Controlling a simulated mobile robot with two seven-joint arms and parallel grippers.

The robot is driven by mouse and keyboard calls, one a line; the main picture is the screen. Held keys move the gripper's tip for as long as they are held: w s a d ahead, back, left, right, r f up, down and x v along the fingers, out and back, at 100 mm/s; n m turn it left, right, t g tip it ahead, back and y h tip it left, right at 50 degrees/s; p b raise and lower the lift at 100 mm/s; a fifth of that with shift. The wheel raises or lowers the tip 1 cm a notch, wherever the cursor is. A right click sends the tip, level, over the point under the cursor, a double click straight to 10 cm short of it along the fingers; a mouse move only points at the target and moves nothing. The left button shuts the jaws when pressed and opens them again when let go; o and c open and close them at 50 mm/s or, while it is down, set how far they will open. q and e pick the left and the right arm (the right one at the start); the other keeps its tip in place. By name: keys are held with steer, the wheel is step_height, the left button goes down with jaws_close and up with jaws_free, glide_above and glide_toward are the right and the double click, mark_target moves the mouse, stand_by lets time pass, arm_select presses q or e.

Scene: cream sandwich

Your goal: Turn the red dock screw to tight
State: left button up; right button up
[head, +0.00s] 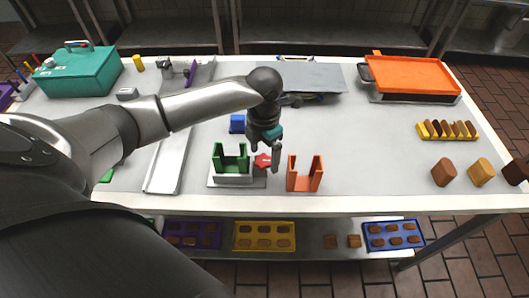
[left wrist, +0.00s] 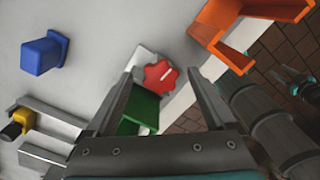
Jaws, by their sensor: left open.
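The red dock screw (head: 262,160) sits on the light grey base of the green dock (head: 230,157), at the dock's right side. In the left wrist view the screw (left wrist: 160,77) is a lobed red knob with a pale line on its face. My left gripper (head: 271,161) points down over it. In the left wrist view its open fingers (left wrist: 160,71) lie on either side of the knob, with gaps showing; contact is not visible. The green dock (left wrist: 138,112) is partly hidden behind the gripper. What looks like my right gripper (left wrist: 292,80) is at the right edge, small and dark.
An orange U-shaped holder (head: 304,173) stands just right of the screw, near the table's front edge. A blue block (head: 237,124) is behind the dock. A long metal channel (head: 166,160) lies to the left.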

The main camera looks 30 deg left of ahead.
arm_select(q)
steer(key=c, duration=1.4)
